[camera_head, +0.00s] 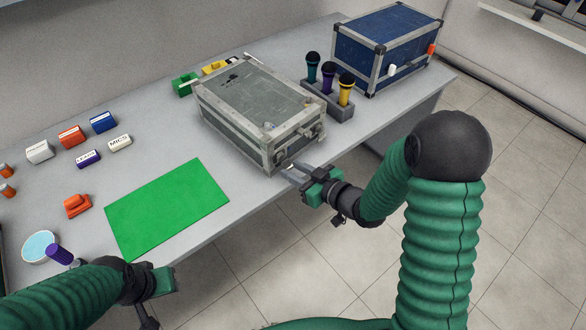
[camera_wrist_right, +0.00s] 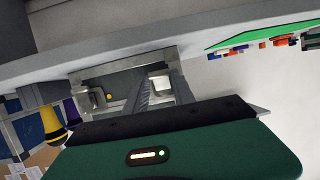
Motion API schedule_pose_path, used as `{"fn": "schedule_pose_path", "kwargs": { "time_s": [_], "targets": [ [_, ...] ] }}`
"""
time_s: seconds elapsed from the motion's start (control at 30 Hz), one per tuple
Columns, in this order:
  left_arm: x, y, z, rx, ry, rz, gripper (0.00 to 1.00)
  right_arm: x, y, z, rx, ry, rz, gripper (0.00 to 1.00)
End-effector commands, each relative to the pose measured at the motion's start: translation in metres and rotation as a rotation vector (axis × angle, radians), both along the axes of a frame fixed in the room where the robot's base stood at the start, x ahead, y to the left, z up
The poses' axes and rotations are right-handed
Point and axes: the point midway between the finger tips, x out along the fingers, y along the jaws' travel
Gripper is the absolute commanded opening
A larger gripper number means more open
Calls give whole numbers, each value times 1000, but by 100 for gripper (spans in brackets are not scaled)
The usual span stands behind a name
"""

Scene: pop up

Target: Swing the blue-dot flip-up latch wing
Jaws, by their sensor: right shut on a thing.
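The grey flight case (camera_head: 250,95) stands closed on the table, its latched front facing my right arm. My right gripper (camera_head: 291,173) is at the lower front corner of the case. In the right wrist view my right gripper (camera_wrist_right: 162,84) has its fingers around a small pale latch wing (camera_wrist_right: 159,82) and is shut on it. No blue dot can be made out; the fingers partly cover the wing. A recessed latch plate with a yellow dot (camera_wrist_right: 109,96) lies just left of the fingers. My left gripper (camera_head: 160,281) is low at the table's front edge, its fingers unclear.
A microphone holder (camera_head: 328,100) with three microphones stands right of the case, before a blue case (camera_head: 385,45). A green mat (camera_head: 167,208) lies left of it. Small labelled boxes (camera_head: 70,136), an orange item (camera_head: 77,206) and a light-blue round dish (camera_head: 39,247) are further left.

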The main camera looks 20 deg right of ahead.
Motion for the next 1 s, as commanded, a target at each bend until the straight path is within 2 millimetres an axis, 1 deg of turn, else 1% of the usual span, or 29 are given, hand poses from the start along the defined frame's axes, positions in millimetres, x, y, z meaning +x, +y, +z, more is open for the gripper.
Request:
{"fn": "schedule_pose_path", "kwargs": {
  "time_s": [0.1, 0.17, 0.37, 0.6, 0.8, 1.0],
  "targets": [
    [0, 0, 0, 0, 0, 0, 36, 1, 1, 1, 1, -5, 2, 3],
    [0, 0, 0, 0, 0, 0, 36, 1, 1, 1, 0, -4, 2, 0],
    [0, 0, 7, 0, 0, 0, 36, -5, -3, 6, 1, -2, 1, 0],
    [0, 0, 6, 0, 0, 0, 36, -6, -3, 4, 0, -1, 1, 0],
    [0, 0, 6, 0, 0, 0, 36, -6, -3, 4, 0, 0, 1, 24],
    [0, 0, 6, 0, 0, 0, 36, -6, -3, 4, 0, 0, 1, 24]
  ]
}}
